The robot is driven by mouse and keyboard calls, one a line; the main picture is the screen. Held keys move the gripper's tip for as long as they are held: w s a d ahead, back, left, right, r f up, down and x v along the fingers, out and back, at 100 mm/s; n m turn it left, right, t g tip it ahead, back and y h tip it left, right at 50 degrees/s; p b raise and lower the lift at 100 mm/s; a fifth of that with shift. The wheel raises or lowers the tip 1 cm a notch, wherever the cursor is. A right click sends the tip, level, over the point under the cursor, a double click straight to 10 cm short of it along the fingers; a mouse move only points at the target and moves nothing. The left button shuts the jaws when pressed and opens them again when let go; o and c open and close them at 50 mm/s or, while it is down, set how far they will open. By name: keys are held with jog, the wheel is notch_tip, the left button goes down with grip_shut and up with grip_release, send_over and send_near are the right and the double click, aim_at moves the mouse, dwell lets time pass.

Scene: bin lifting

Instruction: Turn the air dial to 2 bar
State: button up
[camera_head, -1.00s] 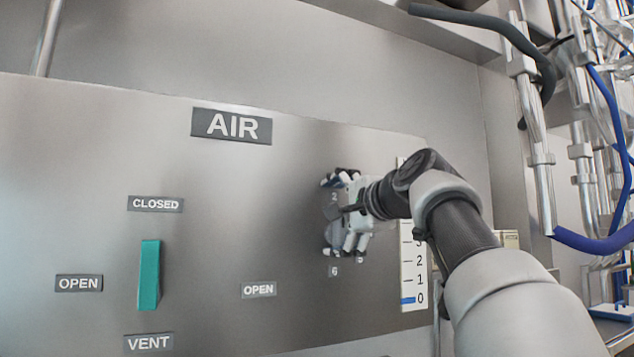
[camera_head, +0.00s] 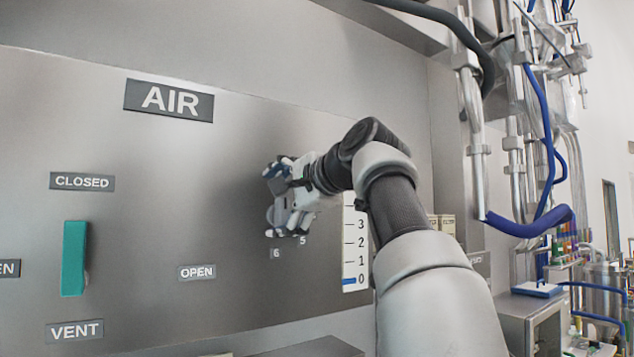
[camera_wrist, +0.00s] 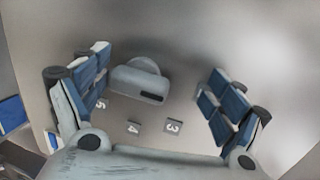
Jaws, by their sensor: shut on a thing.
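The air dial (camera_wrist: 140,82) is a grey rounded knob with a dark slot-like mark on the grey panel. In the wrist view it lies between the two blue-padded fingers of my gripper (camera_wrist: 160,95), nearer the left finger. The mark faces the plates 3 (camera_wrist: 173,126) and 4 (camera_wrist: 133,128); plate 5 (camera_wrist: 102,104) is by the left finger. In the head view my gripper (camera_head: 283,205) is at the panel around the dial and hides most of it. My gripper is shut on the dial, though the exact contact is hard to see. Plate 6 (camera_head: 276,254) shows below it.
A white scale (camera_head: 355,245) right of the dial has its blue bar at 0. The AIR sign (camera_head: 169,100) is upper left. A teal handle (camera_head: 74,258) stands upright at left, below the CLOSED plate (camera_head: 82,182). Pipes and blue hoses (camera_head: 530,222) are at right.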

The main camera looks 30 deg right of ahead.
jog(key=a+f+b+v, duration=0.1)
jog(key=f+b+v, duration=0.1)
jog(key=v, duration=0.7)
jog(key=s+a+f+b+v, duration=0.1)
jog(key=f+b+v, duration=0.1)
jog(key=v, duration=0.8)
jog(key=shift+s+d+r+b, duration=0.25)
jog(key=shift+s+r+b, duration=0.05)
jog(key=shift+r, duration=0.1)
dwell(0.5)
jog(key=shift+r, duration=0.1)
dwell(0.6)
